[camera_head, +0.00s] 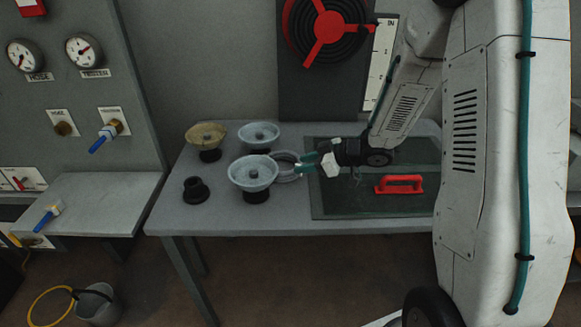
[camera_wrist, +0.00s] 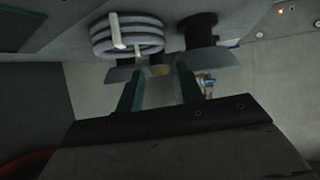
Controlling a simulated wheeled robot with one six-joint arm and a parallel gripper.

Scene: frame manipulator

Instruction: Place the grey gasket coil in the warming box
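The grey gasket coil (camera_head: 287,172) lies on the table just behind and right of the front pale-blue dish, which partly hides it. In the wrist view the coil (camera_wrist: 127,38) shows as stacked grey rings with pale straps, near the top left. My gripper (camera_head: 304,163) is just right of the coil, its green fingers pointing left. In the wrist view its fingers (camera_wrist: 159,88) stand apart with nothing held between them. A dark glassy panel (camera_head: 335,205) with a red handle (camera_head: 399,184) lies on the right of the table; I cannot tell whether it is the warming box's lid.
A pale-blue dish (camera_head: 253,172) on a black stand is close left of the coil. Another blue dish (camera_head: 259,134), an amber dish (camera_head: 206,134) and a bare black stand (camera_head: 196,190) are nearby. The table's front left (camera_head: 195,222) is clear.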

